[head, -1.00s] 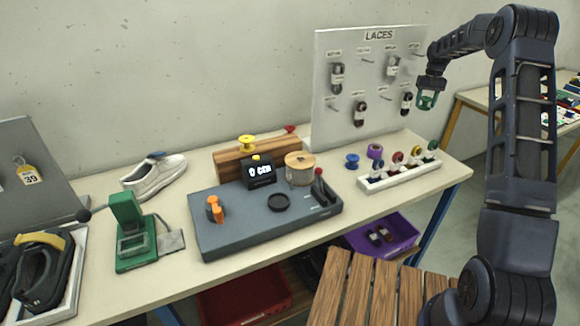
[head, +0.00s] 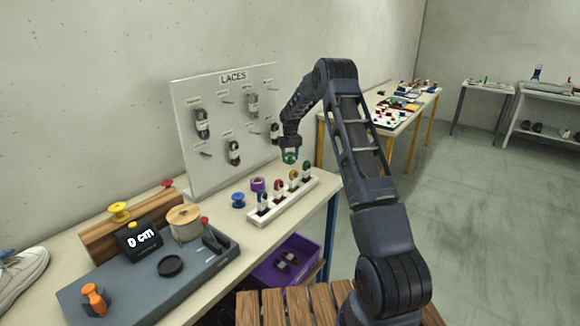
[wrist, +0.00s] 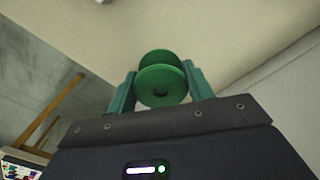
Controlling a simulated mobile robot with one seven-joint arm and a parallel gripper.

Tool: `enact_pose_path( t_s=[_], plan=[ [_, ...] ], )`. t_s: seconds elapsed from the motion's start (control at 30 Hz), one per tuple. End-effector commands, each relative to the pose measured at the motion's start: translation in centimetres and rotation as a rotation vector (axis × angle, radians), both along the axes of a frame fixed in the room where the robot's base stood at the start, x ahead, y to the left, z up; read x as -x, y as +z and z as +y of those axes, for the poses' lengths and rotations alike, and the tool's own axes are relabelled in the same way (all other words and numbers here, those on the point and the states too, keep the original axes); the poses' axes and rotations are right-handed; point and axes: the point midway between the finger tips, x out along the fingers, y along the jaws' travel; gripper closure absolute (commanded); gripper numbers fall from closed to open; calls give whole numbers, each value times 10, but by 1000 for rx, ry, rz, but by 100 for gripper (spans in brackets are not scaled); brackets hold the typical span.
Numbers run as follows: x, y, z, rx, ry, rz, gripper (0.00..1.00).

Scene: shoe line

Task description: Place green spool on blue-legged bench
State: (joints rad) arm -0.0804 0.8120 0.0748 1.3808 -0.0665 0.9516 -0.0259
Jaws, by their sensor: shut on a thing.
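My gripper (head: 290,149) is shut on the green spool (head: 290,158), held in the air near the right end of the laces board. In the wrist view the green spool (wrist: 160,86) sits between the two green fingers of my gripper (wrist: 161,80). The blue-legged bench (head: 225,222) runs along the wall at the left, with a blue leg under its right end. The spool is above the bench's right end and apart from its top, as far as the head view shows.
On the bench, a white rack (head: 284,202) holds several coloured spools, beside a blue spool (head: 238,200) and a purple one (head: 258,184). The laces board (head: 215,150) stands behind. A grey measuring base (head: 140,280) lies left. A yellow-legged table (head: 425,100) stands beyond.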

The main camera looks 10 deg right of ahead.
Motion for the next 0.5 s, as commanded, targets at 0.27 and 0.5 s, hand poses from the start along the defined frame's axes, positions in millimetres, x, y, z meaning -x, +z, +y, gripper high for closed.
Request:
enact_pose_path(
  t_s=[0.27,0.5],
  plan=[
    [0,-17,0,0,0,0,71],
    [0,-48,0,0,0,1,71]
  ],
)
